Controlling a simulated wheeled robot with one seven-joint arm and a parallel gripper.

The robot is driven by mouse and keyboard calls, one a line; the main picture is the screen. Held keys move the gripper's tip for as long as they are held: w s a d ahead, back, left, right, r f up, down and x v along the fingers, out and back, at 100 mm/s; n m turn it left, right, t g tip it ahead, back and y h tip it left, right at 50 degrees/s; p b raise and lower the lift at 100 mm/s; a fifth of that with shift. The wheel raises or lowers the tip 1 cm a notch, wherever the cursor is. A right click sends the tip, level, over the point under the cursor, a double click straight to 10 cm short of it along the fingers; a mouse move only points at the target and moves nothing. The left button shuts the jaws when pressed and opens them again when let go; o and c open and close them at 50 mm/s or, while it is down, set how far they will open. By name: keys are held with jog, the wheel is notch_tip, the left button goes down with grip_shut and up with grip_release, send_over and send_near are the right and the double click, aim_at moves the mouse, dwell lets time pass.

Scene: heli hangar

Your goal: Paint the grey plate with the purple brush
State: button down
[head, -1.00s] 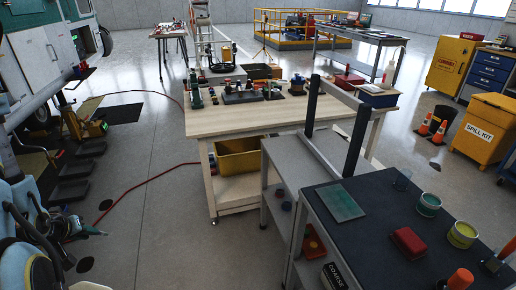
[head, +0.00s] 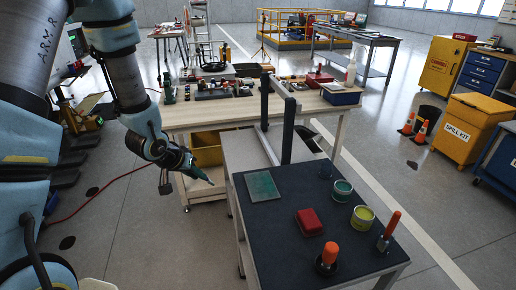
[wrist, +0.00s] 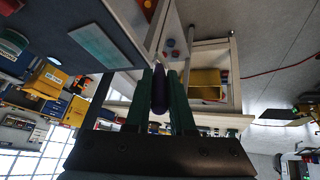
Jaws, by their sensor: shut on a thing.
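My gripper (head: 203,177) reaches in from the left in the head view, above floor level and just left of the dark-topped bench (head: 290,245). In the wrist view its green fingers (wrist: 159,75) are closed on a slim dark purple thing, the purple brush (wrist: 159,92). The brush points away from the palm; its bristles are not clear to me. The flat plate (head: 263,186) lies on the bench's far left part, apart from the gripper. It looks teal with a greyish edge, and it also shows in the wrist view (wrist: 99,45).
On the bench stand a teal tin (head: 342,191), a yellow tin (head: 362,218), a red block (head: 309,222) and two orange-handled tools (head: 327,254) (head: 390,229). An upright dark frame (head: 288,130) rises behind the plate. A wooden workbench (head: 180,118) is beyond.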

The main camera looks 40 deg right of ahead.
jog(key=s+d+r+m+g+p, duration=0.1)
jog(key=s+d+r+m, duration=0.1)
jog(key=s+d+r, duration=0.35)
jog(key=s+d+r+m+g, duration=0.1)
jog(key=s+d+r+m, duration=0.2)
jog(key=s+d, duration=0.5)
jog(key=shift+h, duration=0.4)
jog(key=f+b, duration=0.1)
jog(key=w+d+f+b, duration=0.1)
jog(key=f+b, duration=0.3)
jog(key=shift+w+d, duration=0.35)
jog(key=shift+d, duration=0.05)
jog(key=shift+d+r, duration=0.1)
